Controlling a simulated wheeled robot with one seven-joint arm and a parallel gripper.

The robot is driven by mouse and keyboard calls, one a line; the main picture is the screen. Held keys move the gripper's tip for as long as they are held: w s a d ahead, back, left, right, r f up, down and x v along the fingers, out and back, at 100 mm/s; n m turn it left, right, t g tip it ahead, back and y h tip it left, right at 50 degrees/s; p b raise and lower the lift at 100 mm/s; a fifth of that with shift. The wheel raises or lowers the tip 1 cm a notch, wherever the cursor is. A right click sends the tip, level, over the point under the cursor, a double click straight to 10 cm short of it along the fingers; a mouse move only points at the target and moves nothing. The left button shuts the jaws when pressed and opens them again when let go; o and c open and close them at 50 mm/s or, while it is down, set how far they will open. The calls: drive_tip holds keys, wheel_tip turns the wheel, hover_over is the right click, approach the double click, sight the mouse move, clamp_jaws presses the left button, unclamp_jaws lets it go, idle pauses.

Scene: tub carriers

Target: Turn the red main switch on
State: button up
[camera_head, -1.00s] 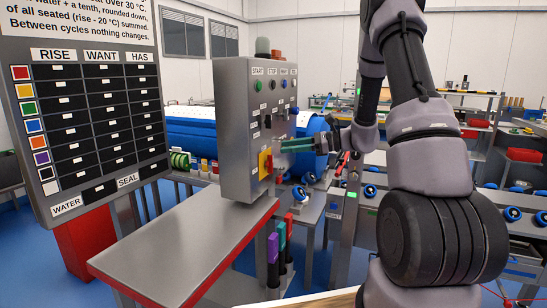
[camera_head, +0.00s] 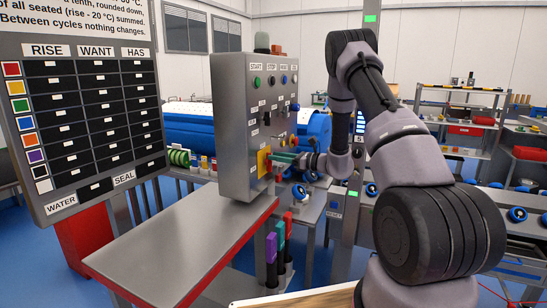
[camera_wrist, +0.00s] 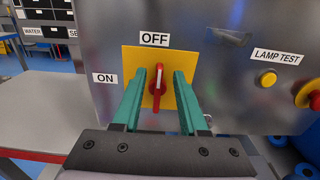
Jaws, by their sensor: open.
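The red main switch (camera_wrist: 157,83) sits on a yellow plate (camera_wrist: 166,60) on the grey control panel (camera_head: 236,130). In the wrist view its handle stands upright, pointing at the OFF label (camera_wrist: 154,39). The ON label (camera_wrist: 105,78) is to the left of the plate. My gripper (camera_wrist: 157,80) is open, with one green finger on each side of the handle. I cannot tell whether either finger touches it.
On the panel to the right are a yellow LAMP TEST button (camera_wrist: 267,78) and a red knob (camera_wrist: 311,96). A grey bench with a red edge (camera_head: 185,240) stands below. A board with tables (camera_head: 90,110) stands at the left.

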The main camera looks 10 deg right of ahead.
drive_tip(key=shift+x, duration=0.95)
clamp_jaws()
